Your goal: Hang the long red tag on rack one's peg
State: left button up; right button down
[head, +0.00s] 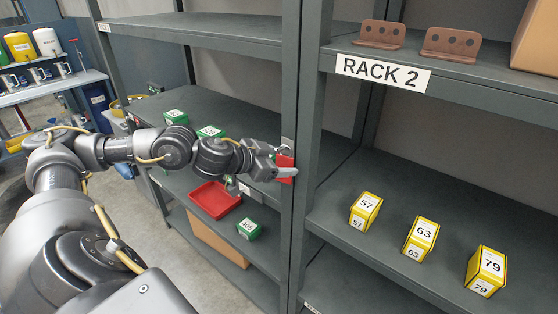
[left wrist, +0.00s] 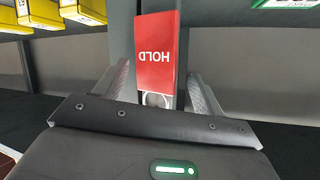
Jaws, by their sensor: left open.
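A red tag (head: 285,161) is at the dark upright post between the left-hand rack and the one marked RACK 2. In the left wrist view the red tag (left wrist: 155,50) shows upside-down HOLD lettering and a metal piece (left wrist: 155,98) at its near end. My left gripper (head: 280,172) is at the tag. In the left wrist view its two fingers (left wrist: 160,85) are apart, one on each side of the tag, with gaps between. The peg cannot be told apart from the metal by the tag. My right gripper is out of view.
A red tray (head: 215,200) and green boxes (head: 249,229) are on the left-hand rack. Yellow boxes (head: 420,239) stand on RACK 2's (head: 383,72) shelf, with brown brackets (head: 450,45) above. The post (head: 299,230) stands close to my left gripper.

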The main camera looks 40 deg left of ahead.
pick_arm(q)
jog(key=b+v, duration=1)
jog(key=shift+s+r+b, duration=0.15)
jog(key=shift+s+b, duration=0.15)
jog(key=shift+b, duration=0.05)
jog(key=shift+a, duration=0.15)
dwell(0.3)
